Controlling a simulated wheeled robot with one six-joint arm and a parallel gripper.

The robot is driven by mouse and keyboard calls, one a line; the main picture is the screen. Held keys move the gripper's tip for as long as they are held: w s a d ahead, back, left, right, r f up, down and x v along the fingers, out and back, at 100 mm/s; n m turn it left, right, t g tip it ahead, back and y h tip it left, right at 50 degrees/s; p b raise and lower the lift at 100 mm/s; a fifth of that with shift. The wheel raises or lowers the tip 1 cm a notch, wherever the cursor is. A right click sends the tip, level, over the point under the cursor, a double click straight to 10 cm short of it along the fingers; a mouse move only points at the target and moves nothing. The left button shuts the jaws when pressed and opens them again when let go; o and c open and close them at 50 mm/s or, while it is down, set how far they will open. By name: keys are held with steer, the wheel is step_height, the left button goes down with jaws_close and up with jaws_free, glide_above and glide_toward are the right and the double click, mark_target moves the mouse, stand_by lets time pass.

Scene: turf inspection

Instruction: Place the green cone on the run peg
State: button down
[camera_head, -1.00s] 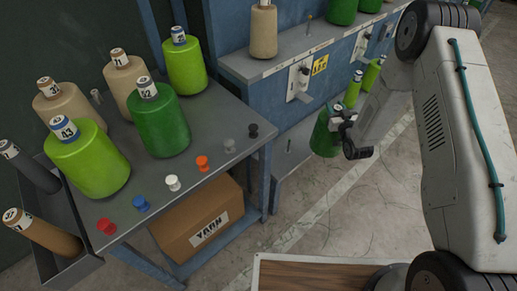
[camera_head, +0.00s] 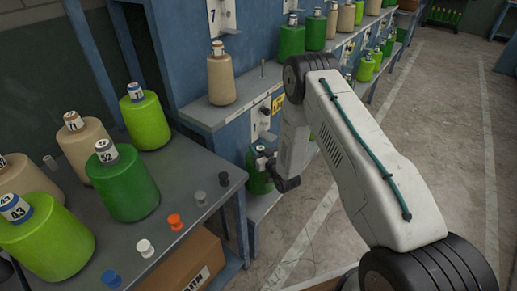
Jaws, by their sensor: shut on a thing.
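A dark green cone (camera_head: 258,180) is at my gripper (camera_head: 265,163), which is shut on its upper part. The cone hangs upright in front of the blue machine, below its grey shelf (camera_head: 243,101), and my gripper and arm hide part of it. A thin bare peg (camera_head: 262,70) stands on that shelf, just right of a beige cone (camera_head: 221,80). It looks like the run peg, but I cannot read a label for it. The held cone is below the peg and apart from it.
A grey table (camera_head: 185,185) at left bears several lime, dark green (camera_head: 122,186) and beige cones, with small coloured knobs along its edge. A cardboard box (camera_head: 190,264) sits beneath. More cones stand along the machine. The floor aisle at right (camera_head: 440,130) is clear.

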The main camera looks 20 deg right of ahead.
steer(key=shift+f, duration=2.45)
steer(key=c, duration=0.9)
jaws_free()
steer(key=shift+f, duration=0.1)
